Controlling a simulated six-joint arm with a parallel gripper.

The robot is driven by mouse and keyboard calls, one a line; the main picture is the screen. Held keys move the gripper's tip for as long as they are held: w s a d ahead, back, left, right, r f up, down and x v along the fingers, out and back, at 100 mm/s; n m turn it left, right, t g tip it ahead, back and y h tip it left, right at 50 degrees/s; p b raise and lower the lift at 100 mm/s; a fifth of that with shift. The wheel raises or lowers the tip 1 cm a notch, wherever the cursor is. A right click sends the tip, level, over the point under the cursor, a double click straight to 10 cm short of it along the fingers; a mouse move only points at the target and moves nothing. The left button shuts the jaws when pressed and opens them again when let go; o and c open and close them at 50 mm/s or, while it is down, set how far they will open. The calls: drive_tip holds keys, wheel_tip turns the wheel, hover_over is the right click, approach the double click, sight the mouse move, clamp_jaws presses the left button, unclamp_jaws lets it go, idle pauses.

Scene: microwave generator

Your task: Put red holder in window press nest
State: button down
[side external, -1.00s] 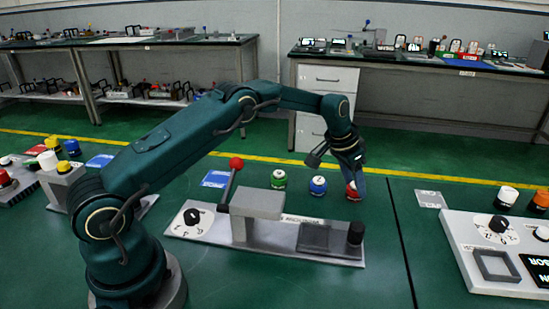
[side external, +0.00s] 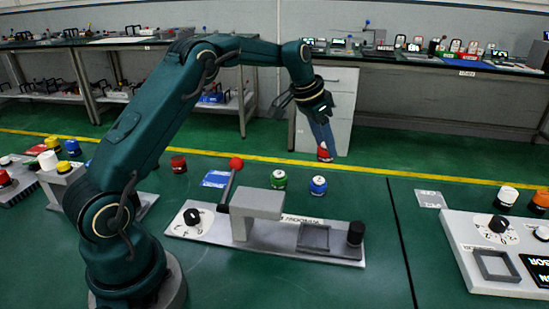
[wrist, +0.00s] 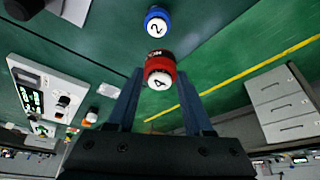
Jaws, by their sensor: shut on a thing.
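My gripper (side external: 322,143) is shut on a red holder (side external: 325,155), lifted above the green table. In the wrist view, the red holder (wrist: 159,70) has a white face marked 4 and sits between the fingertips of my gripper (wrist: 160,92). The press (side external: 257,203), a grey block with a red-knobbed lever, stands on a grey base in the side view. A square, framed, empty-looking nest (side external: 314,238) lies on the right of that base, below and in front of my gripper in the picture.
Green (side external: 279,179) and blue (side external: 318,185) holders stand behind the base. A dark red cylinder (side external: 178,163) stands farther left. A black knob (side external: 355,233) rises beside the nest. A panel (side external: 500,240) with another square frame (side external: 495,265) is at the right.

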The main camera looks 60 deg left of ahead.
drive_tip(key=s+d, duration=1.3)
drive_tip(key=s, duration=0.1)
drive_tip(key=shift+w+a+f, duration=0.15)
drive_tip(key=shift+f, duration=1.35)
drive_tip(key=shift+w+a+f, duration=0.1)
drive_tip(key=shift+w+f, duration=0.05)
drive_tip(key=shift+f, duration=1.35)
drive_tip(key=shift+d+f, duration=0.2)
drive_tip(key=shift+f, duration=0.35)
drive_tip(key=shift+c, duration=1.1)
unclamp_jaws()
